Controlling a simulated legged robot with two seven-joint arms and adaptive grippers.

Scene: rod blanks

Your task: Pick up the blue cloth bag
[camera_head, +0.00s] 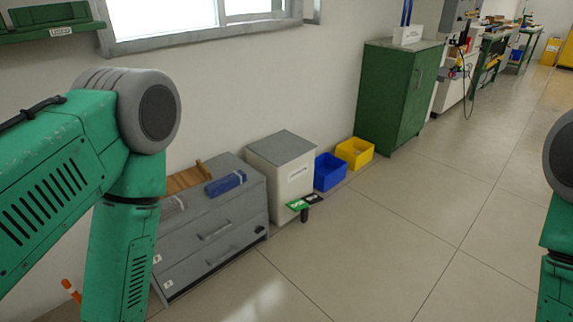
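A blue, elongated, soft-looking bundle, which looks like the blue cloth bag (226,184), lies on top of the low grey drawer cabinet (208,241) against the wall. It lies near the cabinet's right side, in front of a brown wooden item (187,178). My green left arm fills the left side of the view and hides the cabinet's left part. My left gripper is out of view below. Only part of my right arm shows at the right edge, and my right gripper is not in view.
A grey-topped white cabinet (291,185) stands right of the drawers, with a small green and black item (302,206) at its front. Blue (329,172) and yellow (355,153) bins and a green cupboard (389,101) follow. The tiled floor in front is clear.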

